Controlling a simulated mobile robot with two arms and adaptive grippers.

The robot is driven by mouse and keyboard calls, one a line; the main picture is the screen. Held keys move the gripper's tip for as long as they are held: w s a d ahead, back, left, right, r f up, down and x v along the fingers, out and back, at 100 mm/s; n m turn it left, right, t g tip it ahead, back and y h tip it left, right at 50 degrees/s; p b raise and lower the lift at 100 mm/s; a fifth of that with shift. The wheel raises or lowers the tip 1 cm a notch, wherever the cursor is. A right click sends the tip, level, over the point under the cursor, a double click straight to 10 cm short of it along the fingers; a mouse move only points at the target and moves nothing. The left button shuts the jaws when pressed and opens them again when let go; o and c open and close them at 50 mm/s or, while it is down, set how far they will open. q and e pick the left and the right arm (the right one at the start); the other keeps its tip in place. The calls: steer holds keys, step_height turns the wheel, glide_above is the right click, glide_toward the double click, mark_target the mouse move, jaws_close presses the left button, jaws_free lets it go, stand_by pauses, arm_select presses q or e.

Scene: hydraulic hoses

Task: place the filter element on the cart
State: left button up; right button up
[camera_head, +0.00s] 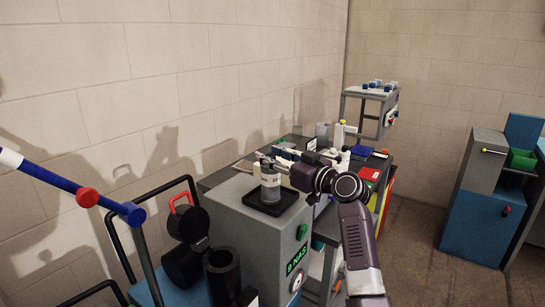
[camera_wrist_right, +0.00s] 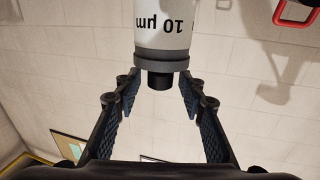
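The filter element (camera_head: 270,188), a pale upright cylinder, stands at the black tray (camera_head: 290,196) on top of a grey cabinet (camera_head: 240,215); I cannot see whether its base touches the tray. In the right wrist view the filter element (camera_wrist_right: 163,32) appears upside down, with "10 µm" lettering, a grey end band and a short black stub. My right gripper (camera_head: 266,160) is at its upper end. Its fingers are apart on both sides of the stub, with visible gaps. My left gripper is not in view. I cannot tell for sure which thing is the cart.
The cabinet has a green "8 NAS" display (camera_head: 296,259). Black rails, dark cylinders (camera_head: 222,270) and a red handle (camera_head: 181,200) stand left of it. A blue-and-white pole (camera_head: 50,178) crosses at left. A cluttered bench (camera_head: 235,178) and a grey stand (camera_head: 366,94) are behind. Floor is clear at right.

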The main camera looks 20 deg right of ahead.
steer(key=shift+r, duration=0.15)
steer(key=shift+s+d, duration=0.1)
steer(key=shift+s, duration=0.05)
steer(key=b+v, duration=0.4)
steer(key=v, duration=0.7)
steer(key=shift+s, duration=0.3)
steer(key=shift+d, duration=0.1)
